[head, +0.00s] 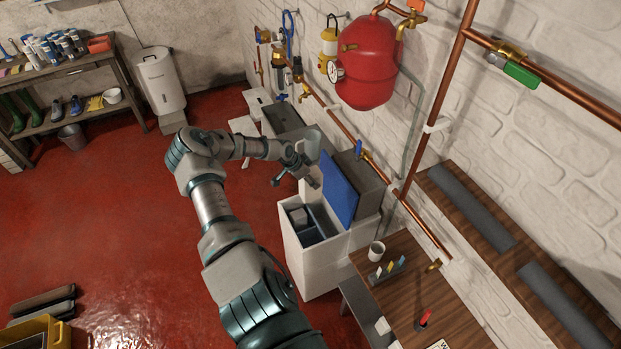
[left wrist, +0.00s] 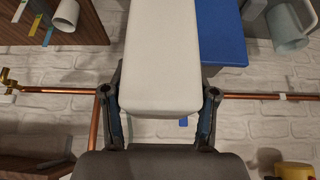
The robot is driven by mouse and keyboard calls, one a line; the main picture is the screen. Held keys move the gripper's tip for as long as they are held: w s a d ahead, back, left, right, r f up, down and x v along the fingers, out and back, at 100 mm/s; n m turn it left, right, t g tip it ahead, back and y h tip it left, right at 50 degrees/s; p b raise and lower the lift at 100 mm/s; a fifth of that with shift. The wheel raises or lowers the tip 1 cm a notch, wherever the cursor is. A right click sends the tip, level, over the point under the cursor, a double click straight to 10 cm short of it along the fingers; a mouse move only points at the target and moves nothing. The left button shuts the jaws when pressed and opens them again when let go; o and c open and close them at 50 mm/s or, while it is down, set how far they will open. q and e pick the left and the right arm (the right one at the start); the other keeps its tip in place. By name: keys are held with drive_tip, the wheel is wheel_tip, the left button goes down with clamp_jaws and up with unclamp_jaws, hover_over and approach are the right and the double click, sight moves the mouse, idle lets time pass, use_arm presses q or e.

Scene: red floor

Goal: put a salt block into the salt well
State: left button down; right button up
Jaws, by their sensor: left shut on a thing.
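A white salt block (left wrist: 160,50) fills the upper middle of the left wrist view, between the two fingers of my left gripper (left wrist: 160,98). The gripper is shut on the block's sides. In the head view my left gripper (head: 297,172) is above and just left of the raised blue lid (head: 338,188) of a white cabinet (head: 318,275). The lid also shows behind the block in the left wrist view (left wrist: 222,35). The cabinet's open top shows dark compartments (head: 306,222); the gripper is over its far end. My right gripper is not in view.
A wooden bench (head: 425,300) with a white mug (head: 376,251) stands right of the cabinet. Copper pipes (head: 440,100) and a red tank (head: 366,62) are on the white brick wall behind. The red floor (head: 130,230) left of the cabinet is largely clear.

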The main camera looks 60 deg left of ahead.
sight(311, 192)
use_arm(q)
drive_tip(key=shift+f+b, duration=2.7)
drive_tip(key=shift+f, duration=1.35)
wheel_tip(311, 192, down, 13)
drive_tip(key=b, duration=1)
drive_tip(key=shift+f+b, duration=0.2)
drive_tip(key=shift+b, duration=0.2)
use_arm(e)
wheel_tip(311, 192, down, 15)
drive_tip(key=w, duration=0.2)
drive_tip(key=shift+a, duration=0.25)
use_arm(q)
drive_tip(key=shift+f, duration=0.1)
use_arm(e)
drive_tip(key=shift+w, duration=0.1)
use_arm(q)
drive_tip(key=shift+f+b, duration=0.75)
drive_tip(key=shift+f, duration=0.1)
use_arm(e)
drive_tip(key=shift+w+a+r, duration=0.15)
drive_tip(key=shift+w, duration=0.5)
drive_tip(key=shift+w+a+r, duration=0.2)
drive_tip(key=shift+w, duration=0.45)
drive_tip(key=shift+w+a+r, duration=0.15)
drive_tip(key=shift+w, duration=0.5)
use_arm(q)
drive_tip(key=shift+f, duration=0.1)
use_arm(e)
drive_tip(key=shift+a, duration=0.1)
